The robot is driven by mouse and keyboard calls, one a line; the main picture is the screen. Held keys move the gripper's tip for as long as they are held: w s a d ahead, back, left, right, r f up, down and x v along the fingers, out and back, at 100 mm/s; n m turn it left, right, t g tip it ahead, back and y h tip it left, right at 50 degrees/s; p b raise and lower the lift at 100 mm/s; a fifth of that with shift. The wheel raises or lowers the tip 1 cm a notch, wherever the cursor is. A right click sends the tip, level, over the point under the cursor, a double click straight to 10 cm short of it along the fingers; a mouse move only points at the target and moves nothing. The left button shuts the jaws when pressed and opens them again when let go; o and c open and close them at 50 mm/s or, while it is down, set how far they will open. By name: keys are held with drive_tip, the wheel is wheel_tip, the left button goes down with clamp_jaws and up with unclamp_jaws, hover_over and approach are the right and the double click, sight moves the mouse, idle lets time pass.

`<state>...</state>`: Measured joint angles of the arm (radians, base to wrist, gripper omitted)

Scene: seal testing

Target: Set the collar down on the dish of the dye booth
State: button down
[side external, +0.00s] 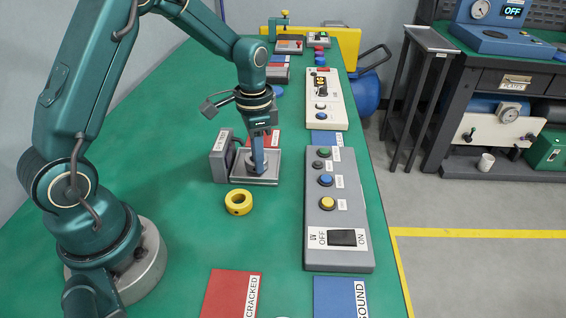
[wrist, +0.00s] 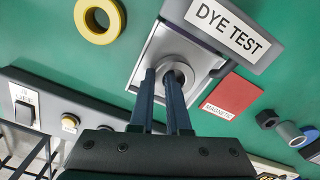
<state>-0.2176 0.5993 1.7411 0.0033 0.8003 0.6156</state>
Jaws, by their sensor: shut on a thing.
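My gripper (side external: 258,170) points down over the dye booth (side external: 221,157) and is shut on a grey metal collar. In the wrist view the collar (wrist: 184,72) shows at the tips of my gripper's fingers (wrist: 167,80), its hole partly visible. The collar is over the pale metal dish (wrist: 150,58) in front of the "DYE TEST" sign (wrist: 226,28). In the side view the dish (side external: 240,181) shows under the fingertips, which are at or just above it. I cannot tell whether the collar touches the dish.
A yellow ring (side external: 238,202) lies on the green table near the dish. A grey button box (side external: 338,215) stands to the right. Red "CRACKED" (side external: 230,293) and blue "SOUND" (side external: 340,296) mats lie at the front.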

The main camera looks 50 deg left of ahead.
drive_tip(key=shift+f, duration=0.1)
drive_tip(key=c, duration=1.2)
unclamp_jaws()
drive_tip(key=shift+o, duration=0.2)
wheel_tip(320, 180, up, 11)
drive_tip(key=s+d+r+n+t, duration=0.1)
drive_tip(key=s+d+n+t, duration=0.1)
drive_tip(key=s, duration=0.5)
drive_tip(key=s+d+r+n+t, duration=0.2)
drive_tip(key=s+d+t, duration=0.1)
drive_tip(key=s, duration=0.4)
drive_tip(key=shift+s+d+n+t, duration=0.3)
drive_tip(key=shift+d, duration=0.55)
drive_tip(key=shift+r, duration=0.1)
